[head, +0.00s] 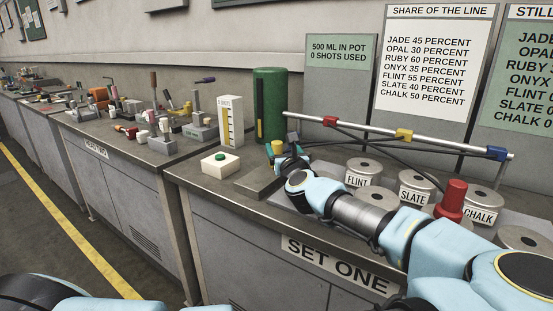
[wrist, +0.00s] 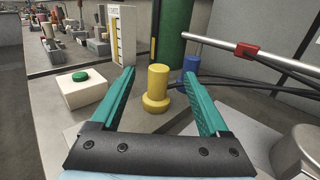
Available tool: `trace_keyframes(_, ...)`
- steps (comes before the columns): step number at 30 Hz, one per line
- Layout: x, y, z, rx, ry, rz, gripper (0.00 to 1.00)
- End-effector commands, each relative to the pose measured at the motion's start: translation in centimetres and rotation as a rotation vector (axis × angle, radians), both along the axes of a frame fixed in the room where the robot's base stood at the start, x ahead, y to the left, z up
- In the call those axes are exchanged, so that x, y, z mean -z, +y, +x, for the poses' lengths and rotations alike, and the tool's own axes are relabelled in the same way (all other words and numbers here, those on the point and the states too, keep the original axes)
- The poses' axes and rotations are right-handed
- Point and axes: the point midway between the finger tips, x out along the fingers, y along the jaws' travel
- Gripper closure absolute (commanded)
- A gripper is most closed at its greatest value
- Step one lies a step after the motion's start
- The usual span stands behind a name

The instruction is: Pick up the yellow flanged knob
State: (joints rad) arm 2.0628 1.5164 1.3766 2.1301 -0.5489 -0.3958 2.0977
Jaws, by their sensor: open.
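The yellow flanged knob (wrist: 157,88) stands upright on the grey bench top, a plain cylinder on a wider flange. In the wrist view it shows between the two green fingers of my gripper (wrist: 158,76), with a gap on each side. The fingers are open and empty; I cannot tell whether their tips reach past the knob. In the head view the top of the knob (head: 278,146) shows just beyond my gripper (head: 283,160), which hides its lower part.
A blue knob (wrist: 190,73) stands close behind right. A white box with a green button (wrist: 80,89) is at left; a green cylinder (head: 270,105) stands behind. A rail with coloured clips (head: 403,134) crosses at right, above labelled weights (head: 414,184) and a red knob (head: 453,197).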

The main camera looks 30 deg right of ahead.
Motion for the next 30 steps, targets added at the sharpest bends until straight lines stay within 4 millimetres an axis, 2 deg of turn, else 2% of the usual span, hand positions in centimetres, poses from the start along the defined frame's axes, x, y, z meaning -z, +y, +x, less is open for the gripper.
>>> trace_keyframes(2, 1.5, 0.0, 0.0, 0.000, 0.000, 0.005, 0.21)
trace_keyframes(6, 1.3, -0.5, 1.8, -0.001, 0.001, -0.001, 0.21)
trace_keyframes(12, 1.4, -0.8, 3.1, -0.001, 0.002, -0.001, 0.21)
trace_keyframes(21, 1.3, -1.9, 6.9, -0.001, 0.002, -0.001, 0.21)
trace_keyframes(30, 1.5, -2.1, 7.2, 0.000, 0.001, -0.001, 0.21)
